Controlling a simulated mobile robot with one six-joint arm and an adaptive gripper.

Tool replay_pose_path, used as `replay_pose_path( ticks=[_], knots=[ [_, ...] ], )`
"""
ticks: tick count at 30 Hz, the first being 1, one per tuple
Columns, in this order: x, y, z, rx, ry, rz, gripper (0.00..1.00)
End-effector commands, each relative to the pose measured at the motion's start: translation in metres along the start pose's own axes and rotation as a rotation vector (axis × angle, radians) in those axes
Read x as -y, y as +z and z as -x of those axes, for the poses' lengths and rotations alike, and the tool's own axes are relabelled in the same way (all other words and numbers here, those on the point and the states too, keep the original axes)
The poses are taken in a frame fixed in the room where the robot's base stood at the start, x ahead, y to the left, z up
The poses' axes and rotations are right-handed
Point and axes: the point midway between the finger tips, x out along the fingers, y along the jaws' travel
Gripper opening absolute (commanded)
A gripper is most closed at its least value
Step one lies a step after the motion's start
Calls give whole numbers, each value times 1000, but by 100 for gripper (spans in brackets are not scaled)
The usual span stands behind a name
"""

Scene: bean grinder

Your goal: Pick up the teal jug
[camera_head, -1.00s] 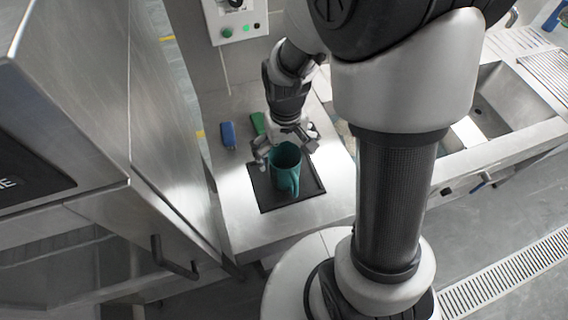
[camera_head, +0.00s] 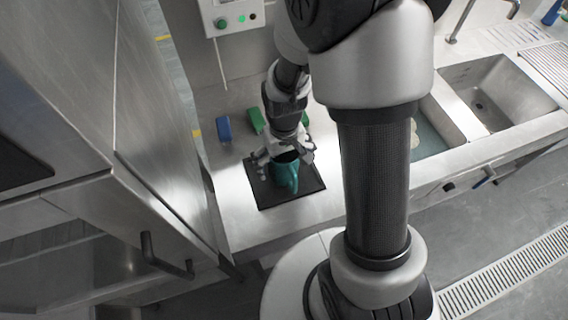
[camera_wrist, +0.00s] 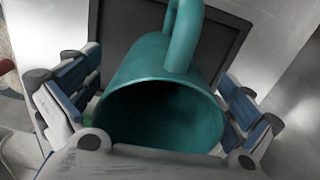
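The teal jug (camera_head: 287,176) stands on a dark square tray (camera_head: 311,182) on the steel counter. Its handle faces the front of the counter. My gripper (camera_head: 286,158) is over the jug from above, with its fingers spread on either side. In the wrist view, the jug (camera_wrist: 160,75) fills the middle, its dark opening toward the camera and its handle at the top. My gripper (camera_wrist: 160,105) has a finger at the left and one at the right of the jug. The fingers look apart from its wall, though the lower right one is very near.
A blue block (camera_head: 224,129) and green blocks (camera_head: 257,121) lie behind the tray. A steel cabinet (camera_head: 150,130) stands close on the left. A control box (camera_head: 232,17) is on the back wall. Sinks (camera_head: 498,92) are at the right. The counter in front of the tray is clear.

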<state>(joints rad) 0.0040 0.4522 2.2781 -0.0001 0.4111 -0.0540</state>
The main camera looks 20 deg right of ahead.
Motion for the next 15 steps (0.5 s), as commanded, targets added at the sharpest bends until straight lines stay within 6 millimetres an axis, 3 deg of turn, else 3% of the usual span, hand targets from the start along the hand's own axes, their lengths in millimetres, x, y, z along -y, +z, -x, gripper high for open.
replay_pose_path(
  ticks=[15],
  knots=[
    [0,0,0,0,0,0,61]
  ],
)
